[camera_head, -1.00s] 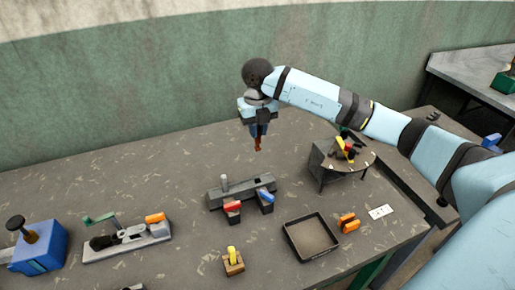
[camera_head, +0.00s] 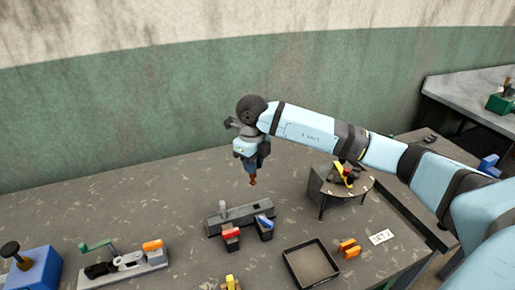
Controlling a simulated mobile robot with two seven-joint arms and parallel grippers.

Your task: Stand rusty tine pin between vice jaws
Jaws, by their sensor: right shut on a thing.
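My right gripper (camera_head: 252,169) points down above the table, shut on the rusty tine pin (camera_head: 253,181). The pin's reddish-brown lower end sticks out below the fingers; its upper part is hidden between them. It hangs clear of the table, behind and above a grey bar (camera_head: 214,228) with an upright grey peg, a red-topped block and a blue-topped block. At the lower left is a vice-like device with a green crank (camera_head: 97,245) and an orange part (camera_head: 152,245). I cannot tell for certain which fixture is the vice. My left gripper is not in view.
A small raised stand (camera_head: 318,184) holding coloured pieces is to the right. A dark square tray (camera_head: 288,262), orange pieces (camera_head: 349,249) and a white card (camera_head: 381,237) lie at the front right. A blue box (camera_head: 38,272) is at the left. The back left of the table is clear.

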